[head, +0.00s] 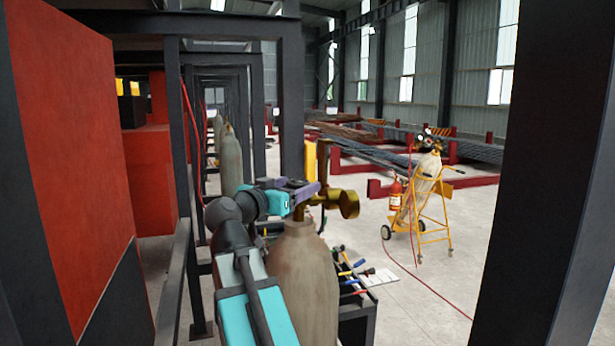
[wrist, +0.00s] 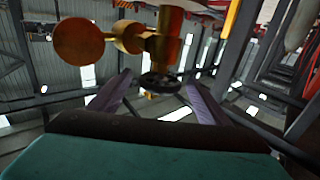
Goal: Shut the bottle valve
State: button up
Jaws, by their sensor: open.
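The bottle (head: 305,275) is a tall beige gas cylinder standing in front of my arm in the head view. Its brass valve (head: 346,203) sits on top, with a round end pointing right. In the wrist view the brass valve (wrist: 160,45) fills the upper middle, with a round brass disc at left. A dark handwheel (wrist: 160,82) shows below the brass body, in line with the gap between my fingertips. My gripper (wrist: 158,84) is open, its two purple fingers apart on either side of the handwheel. In the head view my gripper (head: 305,191) is beside the valve top and hides part of it.
A tool rack (head: 352,275) with several hand tools stands right behind the bottle. A yellow trolley (head: 430,215) with another cylinder and a red extinguisher (head: 395,193) stands farther right. Dark steel posts and a red panel (head: 70,150) border the left. Open floor lies right of the rack.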

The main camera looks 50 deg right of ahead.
jog(key=p+x, duration=0.2)
jog(key=x, duration=0.4)
jog(key=c, duration=1)
